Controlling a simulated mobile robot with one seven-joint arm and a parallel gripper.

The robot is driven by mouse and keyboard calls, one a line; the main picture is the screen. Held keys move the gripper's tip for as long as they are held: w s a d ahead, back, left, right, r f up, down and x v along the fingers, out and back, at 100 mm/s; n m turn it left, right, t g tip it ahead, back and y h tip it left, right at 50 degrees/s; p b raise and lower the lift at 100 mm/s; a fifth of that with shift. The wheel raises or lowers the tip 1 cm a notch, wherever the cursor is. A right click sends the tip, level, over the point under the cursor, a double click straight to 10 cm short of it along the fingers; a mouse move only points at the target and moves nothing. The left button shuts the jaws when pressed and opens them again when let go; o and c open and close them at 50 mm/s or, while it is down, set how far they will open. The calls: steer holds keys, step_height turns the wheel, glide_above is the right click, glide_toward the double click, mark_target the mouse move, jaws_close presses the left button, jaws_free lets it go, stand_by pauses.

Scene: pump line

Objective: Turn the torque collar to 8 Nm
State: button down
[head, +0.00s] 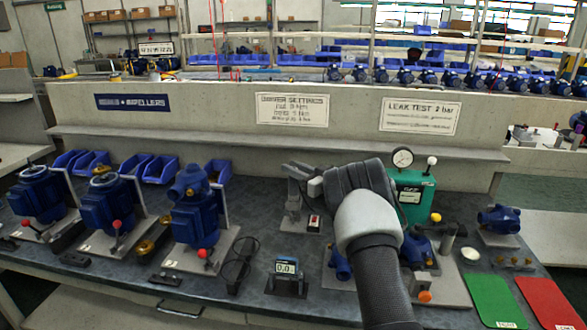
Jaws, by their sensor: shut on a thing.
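My gripper (315,187) is at the centre of the head view, reaching left from my dark wrist above the bench. It is shut on a small part at the top of a grey upright device (293,200). This part appears to be the torque collar, but it is too small and too covered for me to see its scale or setting. The device stands on a small plate with a red-buttoned box (314,223) at its foot. A small meter (287,268) in front of it reads about 0.0.
Blue pumps (195,215) stand on plates to the left, with blue bins (160,168) behind. A green tester with a gauge (412,190) is right of my wrist. Green (497,300) and red (548,300) mats lie at the right. A low wall (230,110) with signs closes the back.

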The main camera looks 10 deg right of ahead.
steer(key=shift+y, duration=0.3)
steer(key=c, duration=1.5)
jaws_free()
steer(key=v, duration=0.5)
steer(key=p+v, duration=0.1)
steer(key=v, duration=1.1)
steer(key=shift+s+d+r+p, duration=0.15)
steer(key=shift+d+r+p, duration=0.05)
steer(key=shift+p, duration=0.2)
